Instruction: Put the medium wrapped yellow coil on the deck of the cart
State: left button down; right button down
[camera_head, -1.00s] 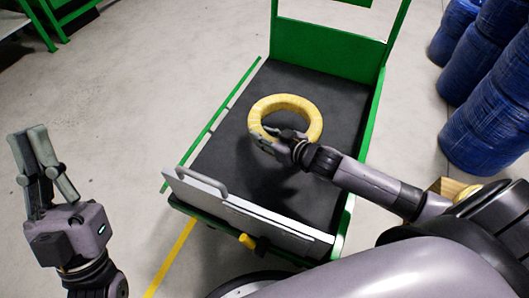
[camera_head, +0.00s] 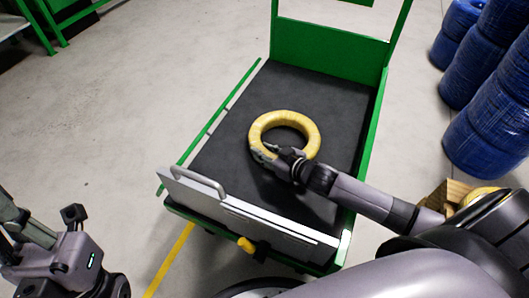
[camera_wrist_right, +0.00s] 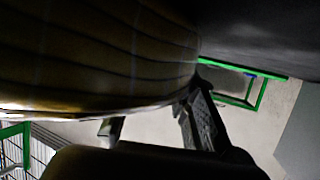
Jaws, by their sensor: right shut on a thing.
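The wrapped yellow coil (camera_head: 312,135) is a ring over the middle of the cart's dark deck (camera_head: 225,150). I cannot tell whether it touches the deck or hangs just above it. My right gripper (camera_head: 266,152) is shut on the near-left part of the ring. In the right wrist view the coil (camera_wrist_right: 90,55) fills the upper left, dim and striped, against the gripper's fingers (camera_wrist_right: 155,125). My left gripper (camera_head: 45,215) is at the lower left, away from the cart, with its fingers apart and partly cut off by the frame edge.
The cart has a green back panel (camera_head: 325,48), a green side rail (camera_head: 222,112) and a grey front panel with a handle (camera_head: 245,215). Blue wrapped coils (camera_head: 485,120) stand in stacks at the right. Floor at left is clear.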

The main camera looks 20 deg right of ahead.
jog(key=shift+w+r, duration=0.1)
jog(key=shift+r, duration=0.05)
jog(key=c, duration=1.3)
grip_release()
